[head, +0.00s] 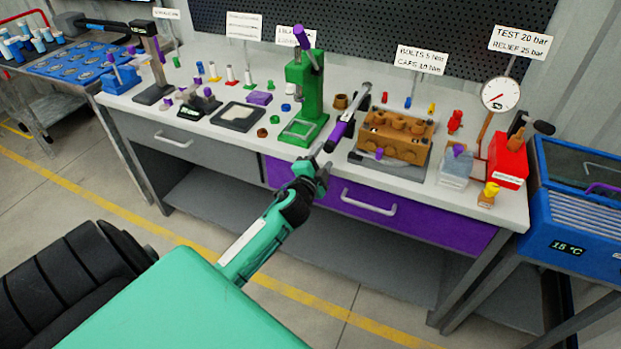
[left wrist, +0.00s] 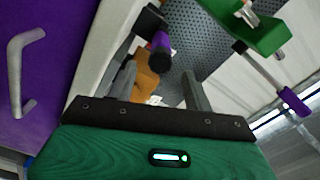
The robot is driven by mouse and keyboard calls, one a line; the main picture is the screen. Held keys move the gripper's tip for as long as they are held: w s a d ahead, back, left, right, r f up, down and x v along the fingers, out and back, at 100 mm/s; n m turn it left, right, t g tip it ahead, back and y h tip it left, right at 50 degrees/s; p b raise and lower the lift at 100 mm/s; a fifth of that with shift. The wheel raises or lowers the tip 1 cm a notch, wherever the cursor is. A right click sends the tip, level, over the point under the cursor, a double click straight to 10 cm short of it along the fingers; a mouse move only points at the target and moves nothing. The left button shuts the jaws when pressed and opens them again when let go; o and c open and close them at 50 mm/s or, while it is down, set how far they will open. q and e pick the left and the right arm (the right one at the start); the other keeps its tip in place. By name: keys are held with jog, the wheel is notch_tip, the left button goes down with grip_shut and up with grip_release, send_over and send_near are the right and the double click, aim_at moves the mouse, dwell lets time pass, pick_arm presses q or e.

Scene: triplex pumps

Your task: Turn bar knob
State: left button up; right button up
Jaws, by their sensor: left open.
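My left gripper (head: 320,160) reaches over the front edge of the bench, just left of a purple-handled tool (head: 338,132). Its jaws are open. In the left wrist view, the left gripper (left wrist: 160,84) has its fingers apart, with the brown block and a purple grip beyond them and nothing visibly held. Which part is the bar knob is unclear. Candidates are the yellow-topped fitting (head: 489,192) at the right front and the purple knob (head: 459,150) on the grey block. The pressure gauge (head: 500,94) stands behind them, under a sign reading TEST 20 bar. My right gripper is not visible.
The brown pump block (head: 392,137) sits on a plate right of the green press (head: 304,90). A red box (head: 508,160) stands at the bench's right end, beside a blue tank (head: 577,210). A purple drawer (head: 390,205) with a handle is below the bench top.

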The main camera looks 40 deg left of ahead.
pick_arm(q)
jog(key=b+v, duration=0.1)
jog(key=v, duration=0.8)
jog(key=shift+s, duration=0.4)
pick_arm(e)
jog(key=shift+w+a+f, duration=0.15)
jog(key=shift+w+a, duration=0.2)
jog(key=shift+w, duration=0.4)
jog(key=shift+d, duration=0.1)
